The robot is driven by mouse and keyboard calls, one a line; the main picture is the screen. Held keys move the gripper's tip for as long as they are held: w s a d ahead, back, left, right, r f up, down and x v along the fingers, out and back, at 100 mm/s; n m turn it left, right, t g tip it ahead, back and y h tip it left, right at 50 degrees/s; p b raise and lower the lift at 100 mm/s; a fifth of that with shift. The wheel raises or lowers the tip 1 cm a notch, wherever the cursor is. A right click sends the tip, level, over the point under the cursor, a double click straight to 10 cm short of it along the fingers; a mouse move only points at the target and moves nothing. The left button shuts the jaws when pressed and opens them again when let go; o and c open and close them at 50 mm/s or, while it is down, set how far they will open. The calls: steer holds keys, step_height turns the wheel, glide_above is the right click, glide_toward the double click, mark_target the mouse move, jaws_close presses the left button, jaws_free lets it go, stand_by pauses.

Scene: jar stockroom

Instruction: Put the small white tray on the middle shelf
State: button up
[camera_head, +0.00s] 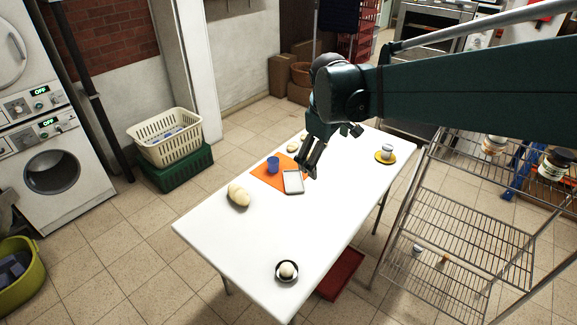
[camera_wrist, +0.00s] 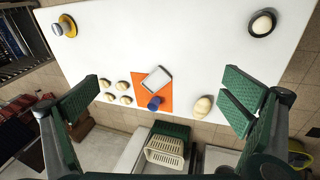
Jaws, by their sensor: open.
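The small white tray (camera_head: 293,182) lies on the white table, partly over the edge of an orange mat (camera_head: 268,181). It looks empty and rectangular. In the wrist view the tray (camera_wrist: 157,79) sits beside a blue cup (camera_wrist: 155,103). My gripper (camera_head: 310,168) hangs above the table, just up and right of the tray in the head view. Its fingers (camera_wrist: 165,101) are wide apart with nothing between them close by. The wire rack's middle shelf (camera_head: 470,232) stands at the right, with open space on its wires.
On the table are a potato-like lump (camera_head: 238,195), a small bowl with a round white thing (camera_head: 287,271), a jar on a yellow saucer (camera_head: 385,155) and several small buns (camera_wrist: 122,86). Jars (camera_head: 551,165) stand on the rack's upper shelf. My arm spans the upper right.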

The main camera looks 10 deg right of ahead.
steer(key=w+a+f+n+g, duration=0.1)
steer(key=w+a+f+n, duration=0.15)
steer(key=w, duration=0.65)
steer(key=n+g+h, duration=0.3)
steer(key=n, duration=0.4)
glide_above(294, 181)
steer(key=a, duration=0.4)
steer(key=f, duration=2.4)
steer(key=shift+s+a, duration=0.15)
steer(key=shift+s, duration=0.1)
steer(key=shift+w+a+f, duration=0.1)
steer(key=shift+w+f, duration=0.05)
steer(key=shift+f, duration=0.3)
steer(key=shift+x, duration=1.3)
steer(key=shift+b+x, duration=0.7)
steer(key=shift+x, duration=1.9)
